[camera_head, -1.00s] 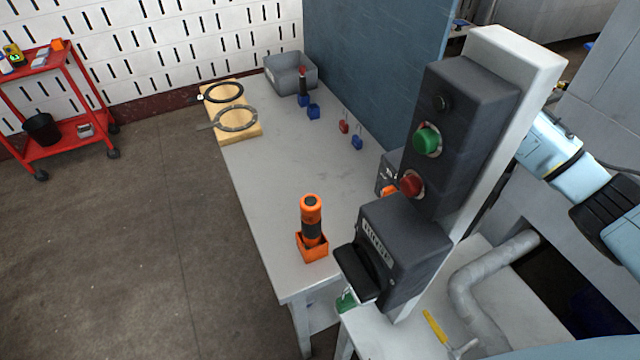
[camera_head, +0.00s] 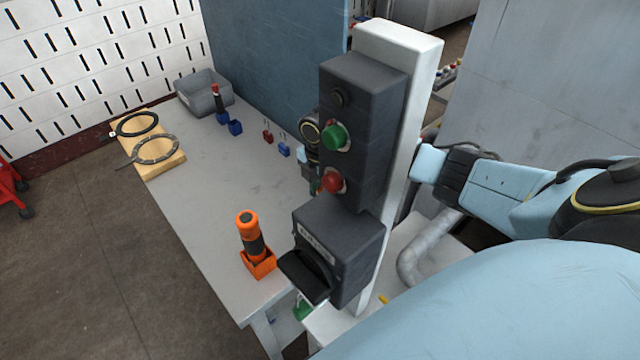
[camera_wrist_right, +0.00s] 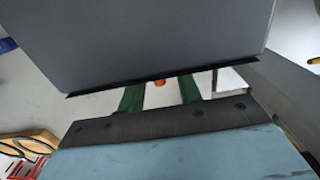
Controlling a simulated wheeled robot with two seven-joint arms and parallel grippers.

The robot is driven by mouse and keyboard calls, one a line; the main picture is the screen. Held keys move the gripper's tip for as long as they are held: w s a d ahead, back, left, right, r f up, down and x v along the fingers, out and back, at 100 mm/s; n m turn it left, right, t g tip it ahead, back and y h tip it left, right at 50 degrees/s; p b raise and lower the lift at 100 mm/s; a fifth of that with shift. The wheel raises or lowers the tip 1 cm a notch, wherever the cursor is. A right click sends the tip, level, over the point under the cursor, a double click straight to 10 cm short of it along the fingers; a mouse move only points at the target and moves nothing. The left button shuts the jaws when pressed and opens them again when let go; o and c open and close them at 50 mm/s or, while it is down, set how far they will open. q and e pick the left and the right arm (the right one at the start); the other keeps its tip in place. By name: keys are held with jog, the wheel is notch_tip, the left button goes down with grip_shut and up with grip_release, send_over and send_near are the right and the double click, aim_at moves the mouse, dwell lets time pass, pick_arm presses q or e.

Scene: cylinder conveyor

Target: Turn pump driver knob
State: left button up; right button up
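A dark control box on a white post carries a small black knob (camera_head: 339,97), a green button (camera_head: 335,136) and a red button (camera_head: 332,181). I cannot tell which part is the pump driver knob. Below, a dark labelled box (camera_head: 345,235) has a black lever-like handle (camera_head: 305,276) at its front. My right arm passes behind the post; part of its wrist shows left of the control box. In the right wrist view, the green fingers of my right gripper (camera_wrist_right: 160,90) are apart, with their tips hidden by a grey panel (camera_wrist_right: 150,40). My left gripper is not in view.
A grey table (camera_head: 200,225) holds an orange-and-black tool in an orange holder (camera_head: 260,264), a wooden board with two rings (camera_head: 165,166), a grey bin (camera_head: 212,97) and small blue and red holders. A blue partition (camera_head: 270,60) stands behind. A grey pipe (camera_head: 412,262) lies right of the post.

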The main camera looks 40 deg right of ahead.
jog(key=shift+f, duration=0.75)
grip_shut()
jog(key=shift+w, duration=0.15)
jog(key=shift+w+g, duration=0.1)
jog(key=shift+g, duration=0.6)
jog(key=shift+g+b, duration=0.7)
grip_release()
